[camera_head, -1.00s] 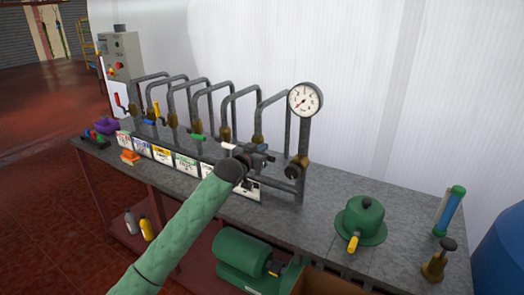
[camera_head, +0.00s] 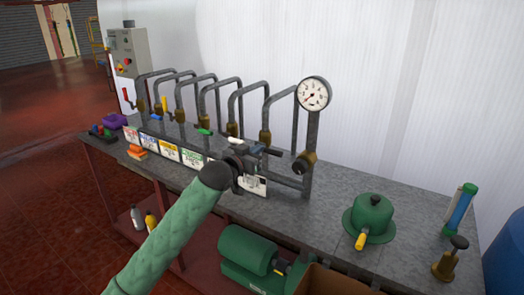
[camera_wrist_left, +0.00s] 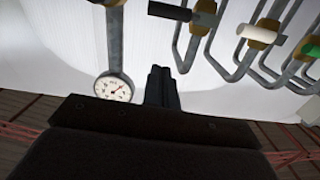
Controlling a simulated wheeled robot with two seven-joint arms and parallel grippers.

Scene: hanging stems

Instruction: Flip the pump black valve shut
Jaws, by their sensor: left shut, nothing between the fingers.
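The black valve's handle (camera_head: 273,152) sticks out to the right, across its upright pipe, below a brass valve body (camera_head: 265,137) in the head view. In the left wrist view, which is upside down, the black handle (camera_wrist_left: 170,11) lies level at the top, beside its brass body (camera_wrist_left: 203,17). My left gripper (camera_head: 258,147) is shut and empty, just left of the black handle in the head view. In the wrist view its fingertips (camera_wrist_left: 160,72) are apart from the handle. Whether any part of the gripper touches the pipework cannot be told. My right gripper is out of view.
A white handle (camera_wrist_left: 253,32) and a green handle (camera_head: 205,132) sit on neighbouring pipes. A pressure gauge (camera_head: 313,94) tops the thick pipe on the right. A green domed device (camera_head: 369,215) stands on the grey bench (camera_head: 320,200).

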